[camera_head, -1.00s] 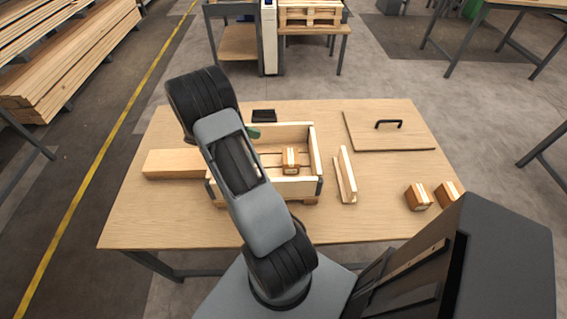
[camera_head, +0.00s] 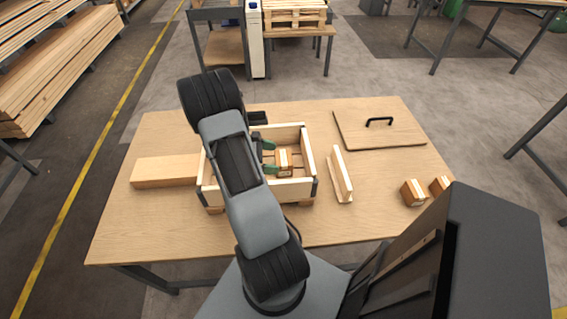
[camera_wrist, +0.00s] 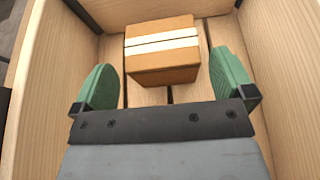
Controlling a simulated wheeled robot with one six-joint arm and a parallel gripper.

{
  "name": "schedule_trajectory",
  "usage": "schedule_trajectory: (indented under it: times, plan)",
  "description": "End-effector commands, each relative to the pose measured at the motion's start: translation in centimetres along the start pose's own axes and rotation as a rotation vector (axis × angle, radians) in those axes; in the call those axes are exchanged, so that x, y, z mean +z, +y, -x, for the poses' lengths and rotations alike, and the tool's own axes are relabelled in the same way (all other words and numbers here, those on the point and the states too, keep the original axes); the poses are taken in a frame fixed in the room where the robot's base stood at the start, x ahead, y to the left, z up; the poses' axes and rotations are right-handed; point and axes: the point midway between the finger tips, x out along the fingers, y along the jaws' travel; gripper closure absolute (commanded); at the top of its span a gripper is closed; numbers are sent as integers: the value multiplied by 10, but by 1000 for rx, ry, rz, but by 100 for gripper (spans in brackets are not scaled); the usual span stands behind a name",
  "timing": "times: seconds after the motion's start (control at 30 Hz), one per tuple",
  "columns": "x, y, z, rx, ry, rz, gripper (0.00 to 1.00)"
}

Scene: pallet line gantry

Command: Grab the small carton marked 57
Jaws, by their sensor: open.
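A small brown carton with a pale tape stripe (camera_wrist: 162,68) sits on the slatted floor of a wooden crate (camera_wrist: 290,60). No number can be read on it. In the head view the carton (camera_head: 284,158) lies inside the crate (camera_head: 290,190), right of my arm. My gripper (camera_wrist: 166,82) is open, with its green fingers inside the crate, one on each side of the carton. Gaps show between the carton and both fingers in the wrist view. In the head view my gripper (camera_head: 269,157) is partly hidden by my arm.
Two more cartons (camera_head: 413,193) (camera_head: 439,186) stand at the table's right. An upright wooden piece (camera_head: 341,175) stands right of the crate, and a handled lid (camera_head: 378,128) lies behind it. A wood block (camera_head: 165,171) is at left. The table front is clear.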

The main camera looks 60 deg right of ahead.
Motion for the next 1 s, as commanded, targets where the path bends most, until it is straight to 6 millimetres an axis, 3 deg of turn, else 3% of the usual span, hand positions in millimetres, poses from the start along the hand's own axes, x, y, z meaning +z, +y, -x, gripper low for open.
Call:
schedule_trajectory:
  times: [0.3,0.6,1.0]
  plan:
    - [0,-2,-37,-1,0,0,0]
    - [-1,-2,-40,1,0,1,0]
    - [-1,-2,-40,1,0,0,37]
